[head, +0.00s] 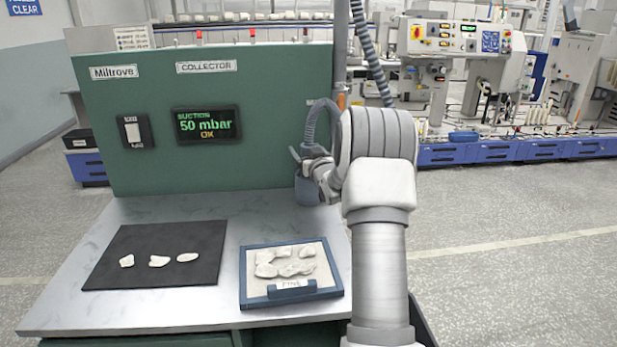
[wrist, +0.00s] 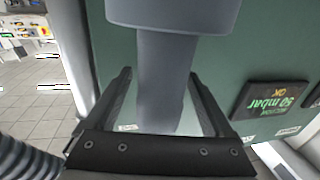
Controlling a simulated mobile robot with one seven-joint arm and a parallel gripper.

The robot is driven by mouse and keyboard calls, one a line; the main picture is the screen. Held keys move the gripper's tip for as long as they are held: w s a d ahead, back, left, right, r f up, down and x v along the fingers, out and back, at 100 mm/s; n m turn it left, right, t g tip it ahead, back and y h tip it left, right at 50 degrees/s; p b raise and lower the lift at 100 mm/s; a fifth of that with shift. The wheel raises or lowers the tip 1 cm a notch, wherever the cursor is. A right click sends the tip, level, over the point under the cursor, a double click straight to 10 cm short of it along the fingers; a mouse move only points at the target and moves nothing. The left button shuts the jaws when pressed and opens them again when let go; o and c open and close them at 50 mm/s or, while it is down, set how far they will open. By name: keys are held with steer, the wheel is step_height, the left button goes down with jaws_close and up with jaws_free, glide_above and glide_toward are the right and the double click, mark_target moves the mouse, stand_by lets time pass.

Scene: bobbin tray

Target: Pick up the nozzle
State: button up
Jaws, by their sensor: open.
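The nozzle is a grey-blue tube that stands between the fingers of my gripper in the wrist view (wrist: 163,85). That view is upside down, with the panel's lettering inverted. A wider grey-blue cup (wrist: 172,12) adjoins the tube there, and in the head view the cup (head: 307,190) sits at the right end of the green panel. My gripper (wrist: 163,90) is open, with one finger on each side of the tube and a gap visible on both sides. In the head view my gripper (head: 312,160) is just above the cup, and my arm hides part of this area.
A ribbed hose (head: 322,112) loops above my gripper. The green panel (head: 265,130) stands close behind. On the metal table (head: 180,215) are a dark mat (head: 150,240) with three pale pieces and a blue-rimmed tray (head: 243,280) holding several more.

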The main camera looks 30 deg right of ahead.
jaws_close()
stand_by(0.4)
